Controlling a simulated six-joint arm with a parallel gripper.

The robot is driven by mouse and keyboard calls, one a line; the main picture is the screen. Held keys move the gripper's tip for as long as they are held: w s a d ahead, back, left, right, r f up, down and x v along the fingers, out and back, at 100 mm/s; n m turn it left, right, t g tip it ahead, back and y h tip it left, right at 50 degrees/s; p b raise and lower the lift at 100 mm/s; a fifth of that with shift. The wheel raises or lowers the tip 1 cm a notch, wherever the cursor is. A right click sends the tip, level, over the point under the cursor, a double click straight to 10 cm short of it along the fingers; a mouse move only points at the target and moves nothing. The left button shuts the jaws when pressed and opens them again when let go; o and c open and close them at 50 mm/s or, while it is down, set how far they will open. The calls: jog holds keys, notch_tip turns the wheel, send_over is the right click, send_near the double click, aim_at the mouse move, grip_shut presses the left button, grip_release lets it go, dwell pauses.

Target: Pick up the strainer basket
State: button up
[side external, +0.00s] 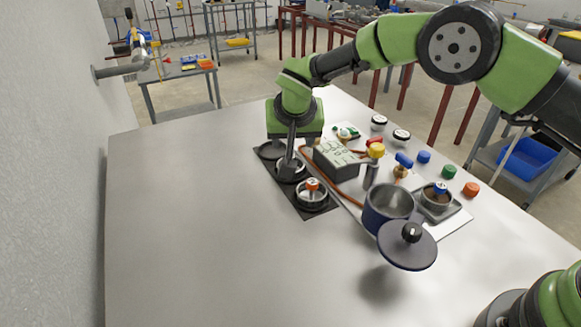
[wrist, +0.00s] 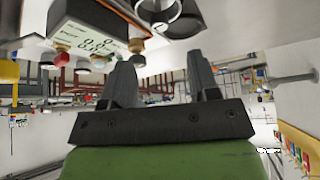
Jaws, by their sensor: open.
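My gripper (side external: 288,163) points down over a dark mat (side external: 318,212), with its fingers at the middle of several round metal pieces on it. In the wrist view my gripper (wrist: 160,62) is open, with nothing visible between its fingers. A round metal piece (wrist: 160,20) shows just beyond the fingertips, cut off by the top edge. Another round metal piece with an orange-topped centre (side external: 312,197) sits at the mat's near end. I cannot tell for sure which piece is the strainer basket; the fingers partly hide the middle one, and contact is unclear.
A grey box with a printed top (side external: 336,158) stands close right of my gripper; its readout panel shows in the wrist view (wrist: 88,32). A blue pot (side external: 389,207), a knobbed lid (side external: 407,252) and several coloured caps lie farther right. The table's left side is clear.

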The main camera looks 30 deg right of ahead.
aim_at(299, 171)
jog(key=shift+x, duration=3.85)
jog(key=shift+s, duration=0.15)
grip_shut()
